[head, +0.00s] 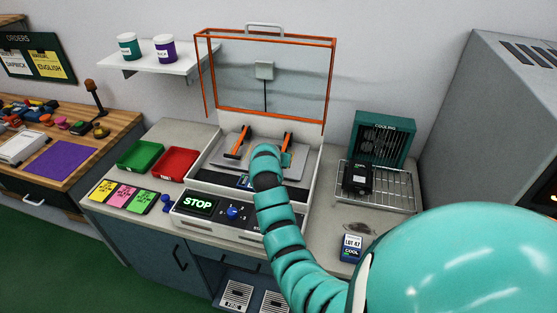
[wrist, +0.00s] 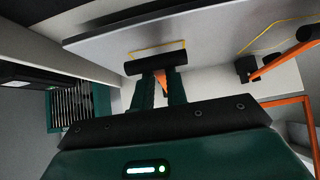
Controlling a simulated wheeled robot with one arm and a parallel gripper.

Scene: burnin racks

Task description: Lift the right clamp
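The right clamp (head: 288,138) has an orange lever and stands on the grey plate of the open test station. In the wrist view its orange lever (wrist: 161,83) shows between my two fingers, below a black crosspiece (wrist: 155,62). My gripper (wrist: 162,88) is at this clamp, its fingers apart with the lever between them; whether they press on it is unclear. In the head view my arm hides the clamp's lower part, and only a bit of my gripper (head: 286,159) shows. The left clamp (head: 239,142) also has a raised orange lever; it shows at the wrist view's right (wrist: 280,66).
The orange-framed clear lid (head: 275,75) stands raised behind the plate. A display reading STOP (head: 197,204) and a blue knob (head: 233,212) are in front. A green tray (head: 140,155) and red tray (head: 175,163) lie left; a cooling rack (head: 400,193) holding a black unit stands right.

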